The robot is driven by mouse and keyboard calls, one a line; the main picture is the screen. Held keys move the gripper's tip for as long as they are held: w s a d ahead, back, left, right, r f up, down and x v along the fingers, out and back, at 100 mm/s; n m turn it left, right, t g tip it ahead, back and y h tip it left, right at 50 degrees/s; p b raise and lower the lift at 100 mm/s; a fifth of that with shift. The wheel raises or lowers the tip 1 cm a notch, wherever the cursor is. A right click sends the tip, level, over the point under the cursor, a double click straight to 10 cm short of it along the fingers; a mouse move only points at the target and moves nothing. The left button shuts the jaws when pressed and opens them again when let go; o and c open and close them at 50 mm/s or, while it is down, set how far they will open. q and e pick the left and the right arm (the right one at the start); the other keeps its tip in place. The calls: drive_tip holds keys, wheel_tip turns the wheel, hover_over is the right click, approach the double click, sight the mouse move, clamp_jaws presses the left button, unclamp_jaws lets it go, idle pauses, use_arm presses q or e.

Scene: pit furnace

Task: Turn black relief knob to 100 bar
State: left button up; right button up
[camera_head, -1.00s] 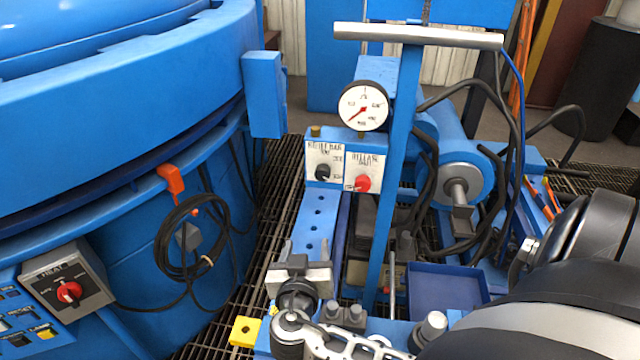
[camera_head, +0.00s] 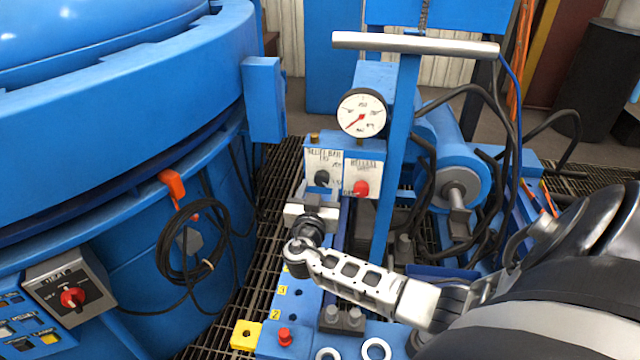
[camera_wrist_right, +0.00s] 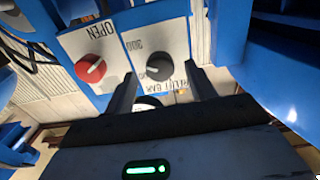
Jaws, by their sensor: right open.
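The black relief knob (camera_head: 322,178) sits on a white plate labelled in bar, on the front of a blue box. It also shows in the right wrist view (camera_wrist_right: 158,67), where the plate's lettering is upside down. My right gripper (camera_head: 312,203) is just below and in front of this knob. In the right wrist view its two fingers (camera_wrist_right: 160,82) are spread apart with the knob in line between them. Nothing is held, and I cannot tell any contact. My left gripper is not in view.
A red knob (camera_head: 361,188) is on the neighbouring plate, close beside the black one. A round gauge (camera_head: 362,112) stands above. A blue upright post (camera_head: 398,150) is right of the box. Below lies a blue perforated rail (camera_head: 292,300) with small fittings. The furnace (camera_head: 120,100) fills the left.

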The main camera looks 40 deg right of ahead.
drive_tip(key=shift+x, duration=0.8)
drive_tip(key=c, duration=1)
drive_tip(key=shift+o, duration=0.2)
